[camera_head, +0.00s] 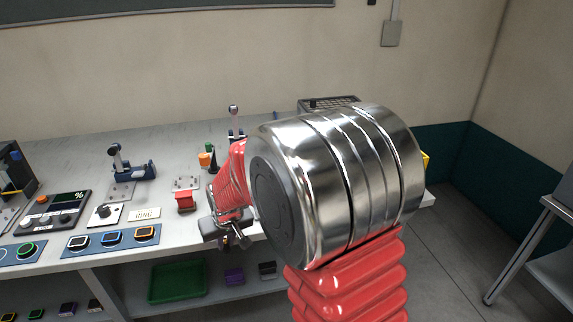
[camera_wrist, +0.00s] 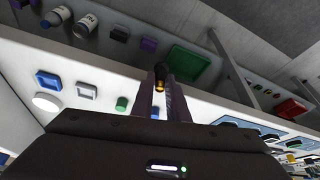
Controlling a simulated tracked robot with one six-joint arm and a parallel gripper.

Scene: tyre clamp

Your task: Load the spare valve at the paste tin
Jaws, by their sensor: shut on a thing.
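My gripper (camera_head: 238,236) is over the front edge of the white bench, left of my large metal arm joint. In the wrist view its two fingers (camera_wrist: 161,88) are closed around a small dark piece with a brass-yellow part (camera_wrist: 160,76), which looks like the valve. My fingers hide most of it. In the head view the held piece is too small to make out.
The bench (camera_head: 75,163) carries a blue clamp (camera_head: 137,166), a control box with a percent display (camera_head: 57,207) and a red block (camera_head: 185,202). A green tray (camera_head: 178,282) sits on the shelf below. My arm hides the bench's right part.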

